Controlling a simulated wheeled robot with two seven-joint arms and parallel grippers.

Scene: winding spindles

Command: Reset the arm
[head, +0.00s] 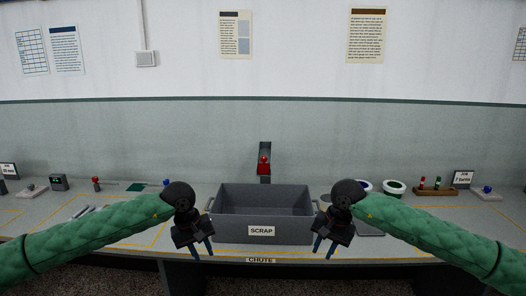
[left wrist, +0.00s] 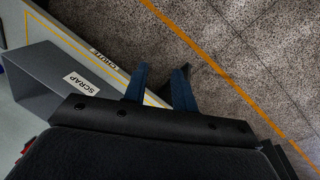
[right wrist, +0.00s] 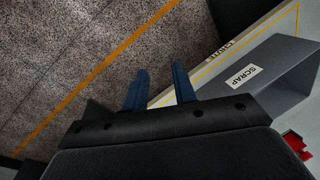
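My left gripper (head: 202,250) hangs fingers down at the front left corner of the grey scrap bin. In the left wrist view its two blue fingers (left wrist: 158,85) stand apart with nothing between them. My right gripper (head: 325,247) hangs fingers down at the bin's front right corner. In the right wrist view its two blue fingers (right wrist: 160,88) are also apart and empty. Both arms reach in from the sides in green sleeves. Both grippers are in front of the bench's front edge, over the floor.
The scrap bin (head: 262,198) stands at the bench's front middle, between my grippers. Behind it is a red-topped device (head: 264,165). White-and-green bowls (head: 394,188) and a wooden rack (head: 437,188) stand right. A blue-knobbed piece (head: 487,192) is far right; a red-knobbed one (head: 96,183) is left.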

